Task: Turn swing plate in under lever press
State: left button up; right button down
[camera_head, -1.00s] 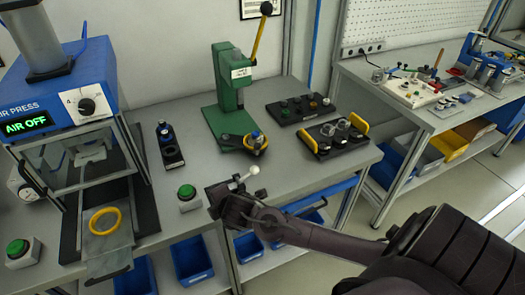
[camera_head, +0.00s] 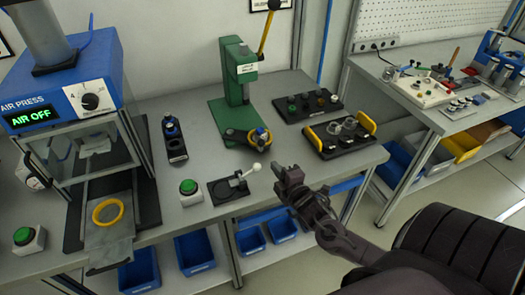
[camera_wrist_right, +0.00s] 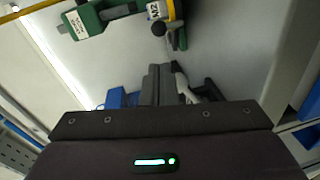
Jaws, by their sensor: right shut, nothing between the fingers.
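The green lever press (camera_head: 236,82) stands at the back of the bench, its yellow lever (camera_head: 268,27) raised. My right gripper (camera_head: 287,177) is shut and empty, in front of the press near the bench's front edge, apart from the plate. In the right wrist view its fingers (camera_wrist_right: 160,82) are together, with the green press (camera_wrist_right: 88,22) at the top. My left gripper is not in view.
A small black fixture with a white-knobbed lever (camera_head: 230,188) lies just left of my right gripper. Behind the gripper is a black tray with yellow handles (camera_head: 340,138). A green button (camera_head: 189,187) and the blue air press (camera_head: 70,95) stand to the left.

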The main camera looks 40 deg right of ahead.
jog(key=p+x, duration=0.1)
jog(key=x, duration=0.9)
jog(key=shift+p, duration=0.35)
jog(key=shift+d, duration=0.2)
